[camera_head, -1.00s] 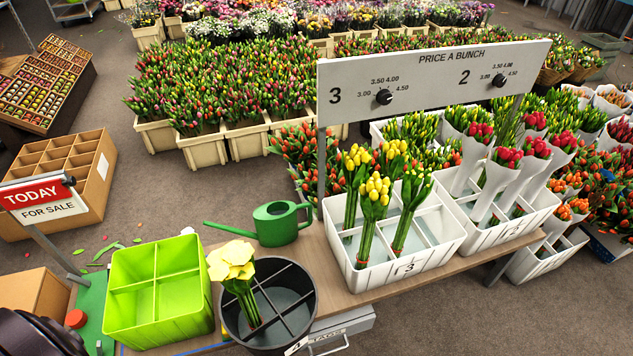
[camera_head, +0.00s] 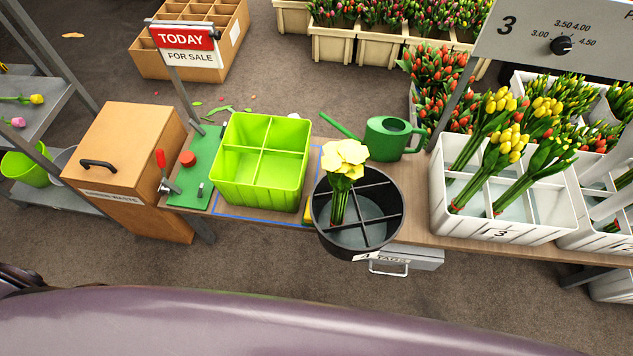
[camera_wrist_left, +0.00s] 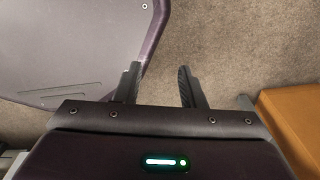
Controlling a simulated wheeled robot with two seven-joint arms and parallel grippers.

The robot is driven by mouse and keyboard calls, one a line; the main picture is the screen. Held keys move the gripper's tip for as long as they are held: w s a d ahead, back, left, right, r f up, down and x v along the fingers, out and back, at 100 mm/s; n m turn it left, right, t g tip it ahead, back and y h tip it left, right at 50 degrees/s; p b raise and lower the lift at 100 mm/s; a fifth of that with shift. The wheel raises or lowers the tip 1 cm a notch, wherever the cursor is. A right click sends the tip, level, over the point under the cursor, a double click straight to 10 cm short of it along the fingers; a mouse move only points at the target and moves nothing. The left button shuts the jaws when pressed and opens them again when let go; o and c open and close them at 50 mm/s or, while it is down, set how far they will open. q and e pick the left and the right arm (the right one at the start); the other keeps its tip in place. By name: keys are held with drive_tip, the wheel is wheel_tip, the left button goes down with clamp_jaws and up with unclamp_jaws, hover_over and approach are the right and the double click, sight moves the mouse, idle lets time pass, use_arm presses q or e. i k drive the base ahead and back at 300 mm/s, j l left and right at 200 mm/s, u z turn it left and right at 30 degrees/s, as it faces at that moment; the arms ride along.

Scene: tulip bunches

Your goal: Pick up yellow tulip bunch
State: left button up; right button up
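A bunch with yellow open blooms (camera_head: 343,160) stands in a compartment of the round black bucket (camera_head: 360,240) in the head view. Yellow tulip bunches (camera_head: 503,148) with closed buds stand tilted in the divided white crate (camera_head: 500,233) marked 3 at the right. A greener bunch (camera_head: 543,165) stands beside them. My left gripper (camera_wrist_left: 158,68) is open and empty in the left wrist view, with bare floor behind its fingers. It does not show in the head view. My right gripper is in neither view.
An empty lime-green divided crate (camera_head: 262,160) stands on the bench left of the bucket. A green watering can (camera_head: 388,138) is behind the bucket. A wooden waste box (camera_head: 130,160) and a TODAY sign (camera_head: 185,45) are at left. A price board (camera_head: 560,40) overhangs the white crate.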

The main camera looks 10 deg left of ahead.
sight(553, 148)
drive_tip(key=z, duration=1.3)
drive_tip(key=i+l, duration=0.1)
drive_tip(key=l, duration=0.25)
drive_tip(key=i+l, duration=0.1)
drive_tip(key=l, duration=0.65)
drive_tip(key=i, duration=0.05)
